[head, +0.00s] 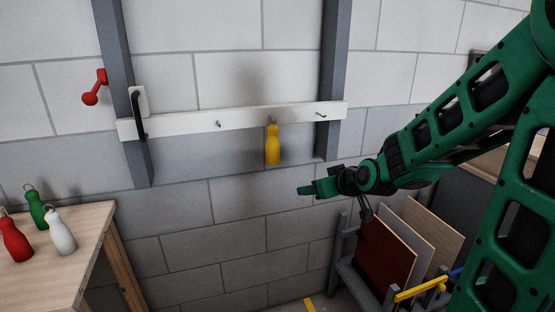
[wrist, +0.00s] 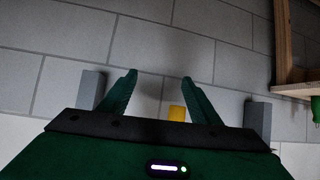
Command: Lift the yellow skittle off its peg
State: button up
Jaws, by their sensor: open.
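The yellow skittle (head: 272,146) hangs by its top from a peg on the white batten (head: 190,122), in front of the grey block wall. My gripper (head: 302,191) is to the right of and below the skittle in the head view, apart from it. In the wrist view my gripper (wrist: 160,78) has its two green fingers spread, with nothing between their tips. Part of the yellow skittle (wrist: 177,112) shows beyond the gripper body, near the right finger; the rest of it is hidden.
Bare pegs (head: 219,124) stand on the batten. A black handle (head: 138,114) is at its left end and a red knob (head: 92,97) is further left. Red, green and white skittles stand on the wooden table (head: 80,240). A rack of panels (head: 385,250) is at lower right.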

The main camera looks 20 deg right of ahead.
aim_at(276, 151)
jog(key=w+a+r+t, duration=0.2)
jog(key=w+a+r+t+y, duration=0.1)
jog(key=w+a+r+t, duration=0.1)
jog(key=w, duration=0.1)
jog(key=w+a+r+t, duration=0.1)
jog(key=w+a+r, duration=0.1)
jog(key=a, duration=0.1)
jog(key=shift+w+t+y, duration=0.3)
jog(key=shift+w+t, duration=0.1)
jog(key=shift+w+a+r+t, duration=0.25)
jog(key=shift+r+t, duration=0.15)
jog(key=shift+r, duration=0.1)
jog(key=w, duration=0.3)
jog(key=w+a, duration=0.1)
jog(key=w, duration=0.6)
jog(key=shift+w+a, duration=0.3)
jog(key=c, duration=1.2)
jog(key=o, duration=0.3)
jog(key=shift+c, duration=0.6)
jog(key=shift+r, duration=0.1)
